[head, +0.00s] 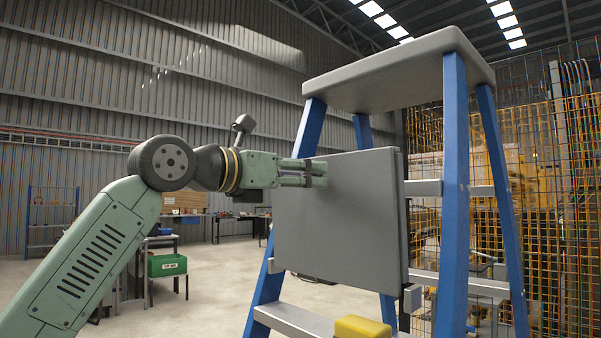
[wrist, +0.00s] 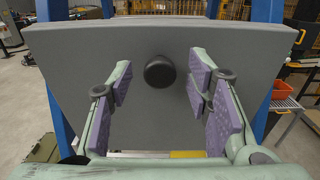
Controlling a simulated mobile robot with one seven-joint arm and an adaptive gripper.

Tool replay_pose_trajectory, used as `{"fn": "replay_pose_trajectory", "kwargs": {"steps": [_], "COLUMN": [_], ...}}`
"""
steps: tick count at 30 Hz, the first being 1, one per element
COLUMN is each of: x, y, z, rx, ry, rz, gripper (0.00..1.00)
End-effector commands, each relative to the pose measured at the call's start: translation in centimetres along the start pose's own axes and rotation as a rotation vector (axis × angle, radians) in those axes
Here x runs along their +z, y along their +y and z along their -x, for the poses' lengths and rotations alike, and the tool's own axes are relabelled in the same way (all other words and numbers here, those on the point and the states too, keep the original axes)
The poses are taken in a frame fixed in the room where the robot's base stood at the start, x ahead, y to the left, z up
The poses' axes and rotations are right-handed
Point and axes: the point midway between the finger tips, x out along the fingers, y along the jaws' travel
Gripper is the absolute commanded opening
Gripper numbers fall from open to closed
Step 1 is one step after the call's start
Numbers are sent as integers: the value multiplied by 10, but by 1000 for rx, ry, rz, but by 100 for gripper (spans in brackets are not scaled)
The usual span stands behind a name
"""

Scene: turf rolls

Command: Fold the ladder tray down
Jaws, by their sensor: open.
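The ladder tray is a flat grey panel (head: 338,215) standing near upright against the blue-legged stepladder (head: 455,200). In the wrist view the tray (wrist: 130,130) fills the middle, with a round dark knob (wrist: 160,71) on its face. My gripper (head: 322,174) reaches in from the left, its fingers in front of the tray's upper part. In the wrist view my gripper (wrist: 160,92) is open, with purple finger pads on either side of the knob and a gap to it on both sides. In the head view the knob cannot be made out.
The ladder's grey top cap (head: 400,72) overhangs above the tray. A yellow object (head: 362,328) is on a lower step. A yellow mesh fence (head: 560,180) stands to the right. A green bin (head: 167,265) and workbenches are behind my arm. Open floor lies between.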

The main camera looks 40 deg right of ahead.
Motion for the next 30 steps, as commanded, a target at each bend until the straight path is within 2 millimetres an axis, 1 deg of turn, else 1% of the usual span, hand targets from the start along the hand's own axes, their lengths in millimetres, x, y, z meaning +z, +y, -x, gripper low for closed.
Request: {"fn": "replay_pose_trajectory", "kwargs": {"steps": [6,26,27,30], "x": [0,0,0,0], "y": [0,0,0,0], "z": [0,0,0,0], "rx": [0,-1,-1,-1], "ry": [-1,-1,-1,-1], "rz": [0,0,0,0], "gripper": [45,1,0,0]}}
